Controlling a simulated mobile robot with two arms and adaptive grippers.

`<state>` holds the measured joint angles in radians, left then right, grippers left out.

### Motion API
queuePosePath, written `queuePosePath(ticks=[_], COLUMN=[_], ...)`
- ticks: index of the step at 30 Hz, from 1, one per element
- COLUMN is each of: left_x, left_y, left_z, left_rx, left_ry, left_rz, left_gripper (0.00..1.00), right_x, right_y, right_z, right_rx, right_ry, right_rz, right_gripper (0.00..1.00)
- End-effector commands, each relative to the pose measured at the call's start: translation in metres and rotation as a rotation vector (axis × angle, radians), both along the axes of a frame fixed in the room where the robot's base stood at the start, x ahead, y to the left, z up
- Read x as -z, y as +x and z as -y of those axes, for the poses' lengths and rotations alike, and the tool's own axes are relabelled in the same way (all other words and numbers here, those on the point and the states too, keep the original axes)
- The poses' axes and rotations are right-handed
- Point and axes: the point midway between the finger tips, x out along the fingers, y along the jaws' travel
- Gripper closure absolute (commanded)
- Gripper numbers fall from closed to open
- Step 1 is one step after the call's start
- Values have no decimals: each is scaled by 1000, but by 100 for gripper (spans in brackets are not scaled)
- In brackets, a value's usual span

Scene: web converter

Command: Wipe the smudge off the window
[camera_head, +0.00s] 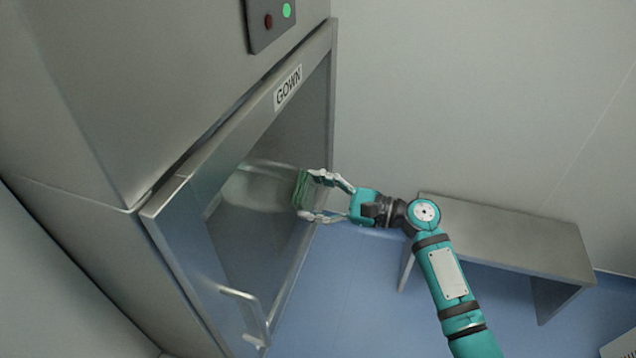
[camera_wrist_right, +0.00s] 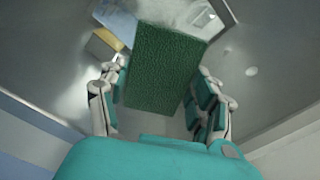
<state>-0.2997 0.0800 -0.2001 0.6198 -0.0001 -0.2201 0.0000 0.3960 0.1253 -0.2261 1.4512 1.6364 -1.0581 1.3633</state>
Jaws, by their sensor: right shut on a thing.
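The window (camera_head: 262,160) is the dark glass pane in the metal door marked GOWN. My right gripper (camera_head: 308,195) is at the right part of the pane, shut on a green pad (camera_head: 301,188). In the right wrist view the pad (camera_wrist_right: 165,68) is a textured green block between the two fingers (camera_wrist_right: 160,100). The pad is close to the glass; I cannot tell whether it touches. A pale hazy patch (camera_head: 245,186) shows on the pane left of the pad; I cannot tell whether it is the smudge or a reflection. My left gripper is not in view.
A door handle (camera_head: 243,308) sticks out at the lower part of the door. A control panel (camera_head: 270,20) with a green and a red light is above. A metal bench (camera_head: 510,238) stands against the wall at right. Blue floor (camera_head: 345,290) is clear before the door.

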Motion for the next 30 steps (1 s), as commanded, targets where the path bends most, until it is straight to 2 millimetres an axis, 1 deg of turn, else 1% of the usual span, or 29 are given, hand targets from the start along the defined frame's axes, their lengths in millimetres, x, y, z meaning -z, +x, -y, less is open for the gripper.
queuePosePath(ticks=[5,10,16,26,30], left_x=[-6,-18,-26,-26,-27], left_y=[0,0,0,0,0], left_z=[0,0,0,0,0], left_rx=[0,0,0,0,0], left_ry=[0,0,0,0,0], left_rz=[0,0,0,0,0], left_gripper=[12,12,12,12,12], right_x=[-2,-3,-2,0,0], right_y=[-6,-20,-34,-37,-37], right_z=[-3,-8,-13,-14,-11], right_rx=[-1,-4,-3,-3,-1], right_ry=[0,1,2,1,0], right_rz=[0,-1,0,0,0], right_gripper=[60,60,60,60,60])
